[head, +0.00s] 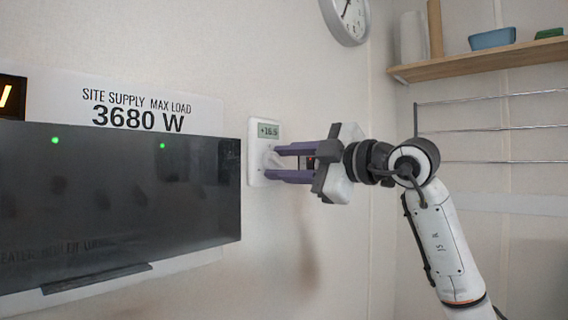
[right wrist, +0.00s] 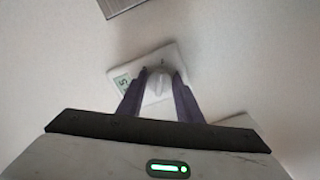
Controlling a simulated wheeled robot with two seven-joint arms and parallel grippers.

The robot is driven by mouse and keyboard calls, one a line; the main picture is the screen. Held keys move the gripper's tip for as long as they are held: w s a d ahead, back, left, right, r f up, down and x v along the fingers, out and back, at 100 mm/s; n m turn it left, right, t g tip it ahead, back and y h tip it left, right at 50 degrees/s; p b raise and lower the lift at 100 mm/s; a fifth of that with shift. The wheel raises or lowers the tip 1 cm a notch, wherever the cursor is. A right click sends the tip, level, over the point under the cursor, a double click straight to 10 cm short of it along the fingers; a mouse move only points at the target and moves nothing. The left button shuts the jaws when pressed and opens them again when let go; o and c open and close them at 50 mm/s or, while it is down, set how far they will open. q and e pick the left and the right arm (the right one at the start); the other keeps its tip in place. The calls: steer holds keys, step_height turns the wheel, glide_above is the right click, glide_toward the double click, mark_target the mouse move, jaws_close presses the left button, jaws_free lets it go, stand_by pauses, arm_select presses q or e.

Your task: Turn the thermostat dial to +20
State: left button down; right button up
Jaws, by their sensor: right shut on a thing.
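The white thermostat (head: 258,178) is mounted on the wall, right of the dark panel in the head view. Its small display (head: 268,130) reads about +16.5; the last digit is hard to make out. My right gripper (head: 268,163) reaches it from the right, with its purple fingers at the lower front of the thermostat. In the right wrist view the pale round dial (right wrist: 158,84) sits between the two fingertips, and the gripper is shut on it. In the head view the fingers mostly hide the dial. My left gripper is not in view.
A dark glossy panel (head: 120,200) with green lights juts out left of the thermostat, under a "3680 W" sign (head: 140,108). A clock (head: 346,18) hangs above. A wooden shelf (head: 480,60) and a wire rack (head: 490,128) are at the right.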

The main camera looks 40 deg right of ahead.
steer(key=o, duration=1)
steer(key=shift+s, duration=0.25)
arm_select(q)
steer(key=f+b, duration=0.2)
steer(key=b, duration=0.1)
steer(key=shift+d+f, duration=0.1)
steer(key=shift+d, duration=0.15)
arm_select(e)
steer(key=s, duration=0.6)
steer(key=s+d, duration=0.1)
steer(key=s, duration=0.3)
steer(key=shift+w, duration=0.1)
